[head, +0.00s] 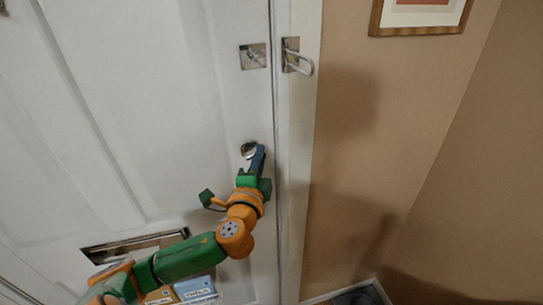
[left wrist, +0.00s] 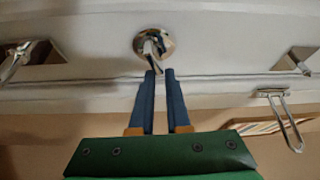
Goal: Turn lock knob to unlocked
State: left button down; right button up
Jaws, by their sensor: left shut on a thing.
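The lock knob (head: 248,149) is a small round shiny metal piece on the white door, near its right edge. In the left wrist view the knob (left wrist: 143,41) is at top centre, with a thumb-turn tab pointing toward my fingertips. My left gripper (head: 257,153) reaches up to the knob from below, its blue fingers shut on the tab. In the left wrist view the left gripper (left wrist: 160,73) shows a narrow gap between its fingers, with the tab at the tips. The fingers partly hide the knob in the head view. My right gripper is not in view.
A metal plate (head: 253,56) and a looped bar latch (head: 298,57) sit above, on the door and its frame. A mail slot (head: 137,243) is low on the door. A framed picture (head: 418,14) hangs on the tan wall. The door around the knob is clear.

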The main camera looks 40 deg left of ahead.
pick_arm(q)
jog(key=shift+a+r, duration=0.15)
jog(key=shift+r, duration=0.05)
jog(key=shift+f+n+y+b, duration=0.1)
jog(key=shift+n+y+b, duration=0.2)
jog(key=shift+b, duration=0.2)
jog(key=shift+s+a+f+n+g+y+b, duration=0.1)
jog(key=shift+s+f+n+g+y+b, duration=0.2)
jog(key=shift+n+y+b, duration=2.45)
jog(key=shift+w+a+f+n+g+y+b, duration=0.1)
jog(key=shift+a+n+g+y+b, duration=0.2)
jog(key=shift+n+b, duration=4.9)
jog(key=shift+s+d+f+n+g+y+b, duration=0.3)
jog(key=shift+n+y+b, duration=1.05)
jog(key=shift+n+b, duration=2.65)
jog(key=shift+w+a+r+m+b, duration=0.1)
jog(key=shift+a+m+b, duration=0.05)
jog(key=shift+m+b, duration=0.45)
jog(key=shift+a+r+m+b, duration=0.1)
jog(key=shift+m+b, duration=0.4)
jog(key=shift+m, duration=0.05)
